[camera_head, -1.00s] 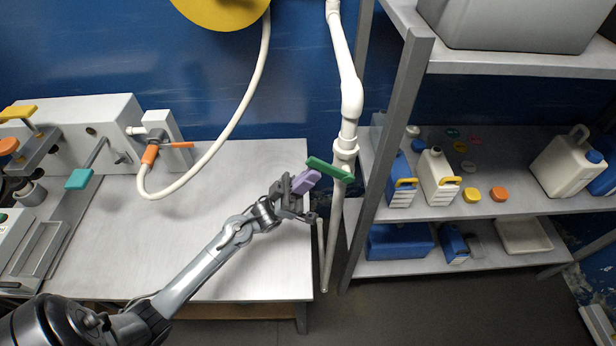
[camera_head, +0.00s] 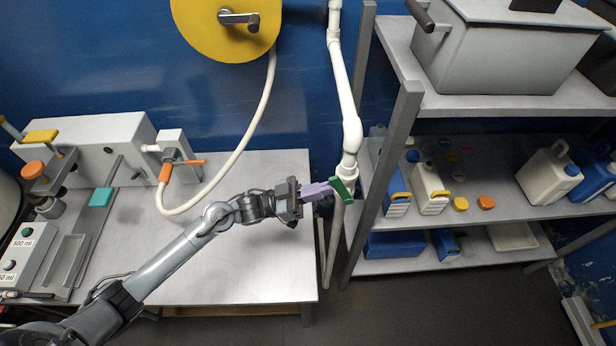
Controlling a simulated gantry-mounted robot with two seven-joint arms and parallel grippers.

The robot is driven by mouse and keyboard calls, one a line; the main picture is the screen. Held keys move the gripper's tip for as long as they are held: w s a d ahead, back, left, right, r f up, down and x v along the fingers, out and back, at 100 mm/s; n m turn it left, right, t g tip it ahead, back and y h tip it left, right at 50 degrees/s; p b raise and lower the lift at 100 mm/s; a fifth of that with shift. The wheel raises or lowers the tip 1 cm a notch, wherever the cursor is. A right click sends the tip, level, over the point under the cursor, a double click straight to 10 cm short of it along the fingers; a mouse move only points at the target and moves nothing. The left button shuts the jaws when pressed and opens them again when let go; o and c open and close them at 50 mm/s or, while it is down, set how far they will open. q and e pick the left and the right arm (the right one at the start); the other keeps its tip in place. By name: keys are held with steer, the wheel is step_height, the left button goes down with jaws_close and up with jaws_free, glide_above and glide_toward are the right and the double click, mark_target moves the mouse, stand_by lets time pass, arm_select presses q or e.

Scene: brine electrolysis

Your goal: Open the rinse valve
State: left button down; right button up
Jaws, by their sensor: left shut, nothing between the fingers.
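A green valve lever (camera_head: 342,190) sits on the white vertical pipe (camera_head: 349,165), just below a thicker joint in the pipe. It appears short and steeply angled in this view. My left gripper (camera_head: 318,191) comes in from the left with its purple fingers shut and empty. Its fingertips are at the lever's left side and look to be touching it, though the exact contact is hard to tell. My right gripper is not in view.
A metal bench (camera_head: 240,250) lies under my left arm. An orange-handled valve (camera_head: 183,162) with a white hose (camera_head: 240,148) stands at the back. A yellow hose reel (camera_head: 226,45) hangs above. A shelf post (camera_head: 385,170) stands close right of the pipe.

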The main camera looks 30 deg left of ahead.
mark_target(333, 184)
arm_select(q)
steer(key=r+g+y+p, duration=0.1)
steer(key=p, duration=0.1)
steer(key=d+r+p, duration=0.1)
steer(key=p, duration=0.1)
steer(key=shift+w+d+r+g+y, duration=0.1)
steer(key=shift+w+r+g+y, duration=0.1)
steer(key=shift+w+g+y, duration=0.2)
steer(key=shift+w+d+g+y+p, duration=0.2)
steer(key=shift+d+g+y+p, duration=0.15)
steer(key=shift+p, duration=0.5)
steer(key=shift+w+d+p, duration=0.15)
steer(key=shift+p, duration=0.35)
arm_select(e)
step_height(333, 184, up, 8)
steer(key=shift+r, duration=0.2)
